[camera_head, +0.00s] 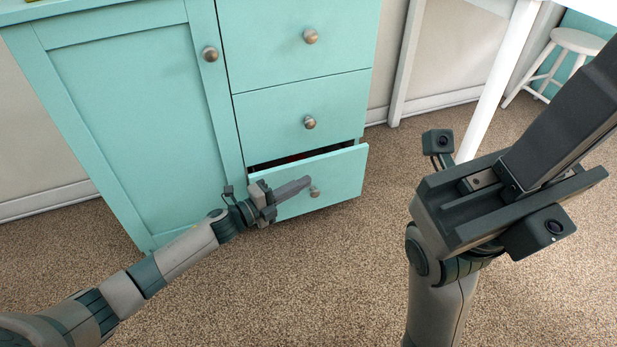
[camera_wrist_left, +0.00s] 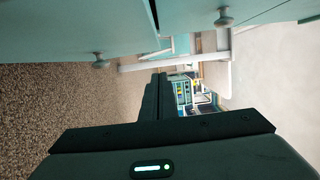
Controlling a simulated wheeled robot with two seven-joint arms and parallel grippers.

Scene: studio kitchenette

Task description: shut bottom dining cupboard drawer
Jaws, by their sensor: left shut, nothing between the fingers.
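The teal dining cupboard (camera_head: 130,110) has a door on the left and a stack of drawers on the right. Its bottom drawer (camera_head: 340,178) stands partly open, with a dark gap along its top edge and a round knob (camera_head: 315,192). My left gripper (camera_head: 303,184) is shut and empty, at the drawer's front by the knob; whether it touches cannot be told. In the left wrist view its dark fingers (camera_wrist_left: 160,100) run together, with knobs (camera_wrist_left: 100,64) on teal fronts above. My right gripper (camera_head: 560,125) is raised at the right, far from the drawer; its finger opening is unclear.
The middle drawer (camera_head: 275,125) and top drawer (camera_head: 270,45) are closed. A white stool (camera_head: 575,42) and a white table leg (camera_head: 495,85) stand at the back right. Brown carpet (camera_head: 300,280) in front of the cupboard is clear apart from my arms.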

